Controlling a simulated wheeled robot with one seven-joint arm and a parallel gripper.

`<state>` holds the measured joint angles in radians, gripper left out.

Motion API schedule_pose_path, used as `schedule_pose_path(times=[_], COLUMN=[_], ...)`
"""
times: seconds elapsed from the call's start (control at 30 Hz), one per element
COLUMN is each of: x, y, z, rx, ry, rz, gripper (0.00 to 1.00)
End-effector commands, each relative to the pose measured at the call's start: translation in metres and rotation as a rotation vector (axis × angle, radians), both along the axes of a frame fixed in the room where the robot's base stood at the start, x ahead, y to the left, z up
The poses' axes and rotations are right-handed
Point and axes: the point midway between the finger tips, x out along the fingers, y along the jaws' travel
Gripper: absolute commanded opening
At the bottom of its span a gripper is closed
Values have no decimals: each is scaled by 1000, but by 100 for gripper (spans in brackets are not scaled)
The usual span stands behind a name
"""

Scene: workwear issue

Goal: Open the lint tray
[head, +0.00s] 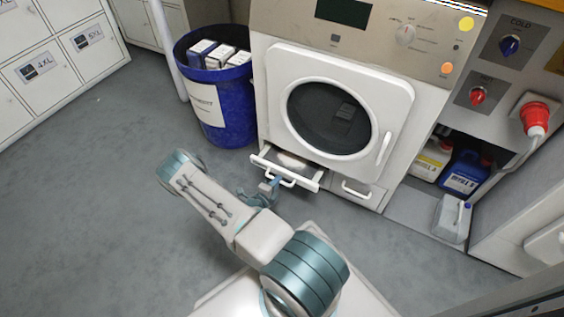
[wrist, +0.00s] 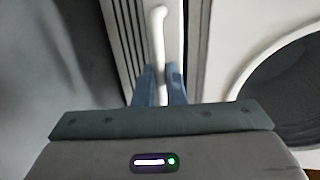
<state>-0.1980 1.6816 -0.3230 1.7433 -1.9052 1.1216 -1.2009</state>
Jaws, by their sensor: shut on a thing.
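The lint tray (head: 312,183) is the low drawer at the lower left of the white dryer. In the head view it stands pulled out from the dryer front, and a pale grey mass (head: 291,160) shows inside it. My gripper (head: 272,185) is at the tray's front, at its white handle (head: 287,181). In the wrist view the handle (wrist: 159,35) runs down between my two blue fingers (wrist: 159,85), which are shut on it.
The dryer's round door (head: 335,112) is closed above the tray. A second drawer (head: 357,190) to the right is shut. A blue bin (head: 222,110) with boxes stands to the left. Jugs (head: 462,178) stand at right. Grey floor (head: 90,190) is clear at left.

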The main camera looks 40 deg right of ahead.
Motion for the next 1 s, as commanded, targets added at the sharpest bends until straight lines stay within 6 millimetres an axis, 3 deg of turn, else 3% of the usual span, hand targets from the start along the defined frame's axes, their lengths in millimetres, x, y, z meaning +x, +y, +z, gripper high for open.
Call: schedule_pose_path(times=[0.03, 0.2, 0.5, 1.0], x=[-6, -26, -49, -55], y=[18, 59, 111, 131], z=[2, 1, 0, -1], rx=[1, -1, 0, 4], ry=[4, -1, -4, -2], rz=[9, 0, -8, -3], gripper=[0, 0, 0, 0])
